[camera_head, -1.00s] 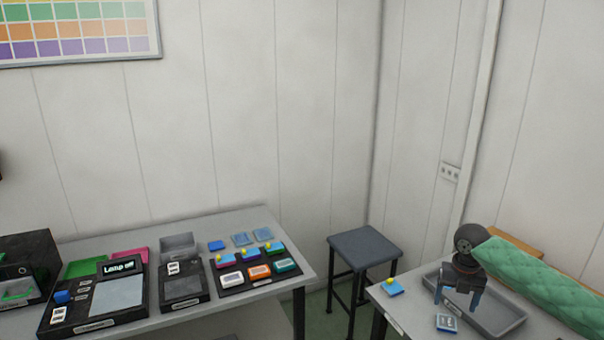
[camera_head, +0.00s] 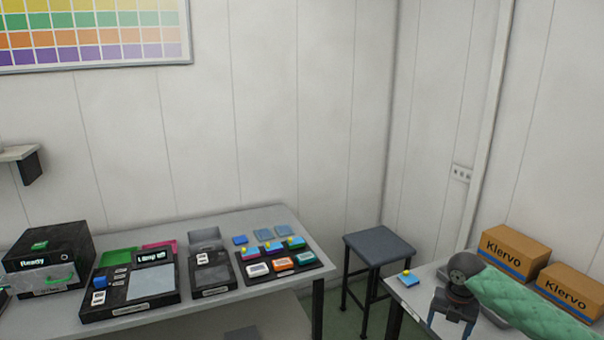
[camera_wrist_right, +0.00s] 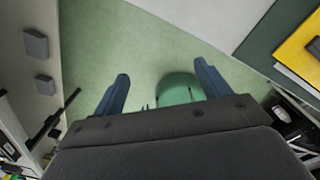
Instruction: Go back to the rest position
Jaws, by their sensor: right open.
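My right gripper (camera_head: 452,326) is at the lower right in the head view, with its green padded arm (camera_head: 520,300) coming in from the right. It hangs over the right table, its fingers pointing down and cut off by the picture's bottom edge. In the right wrist view its two blue fingers (camera_wrist_right: 160,90) are spread apart with nothing between them. Green floor and a rounded green shape (camera_wrist_right: 180,90) show beyond them. My left gripper is not in view.
A long table holds a black "Ready" machine (camera_head: 48,262), black devices and a rack of colored cartridges (camera_head: 278,262). A stool (camera_head: 380,246) stands between the tables.

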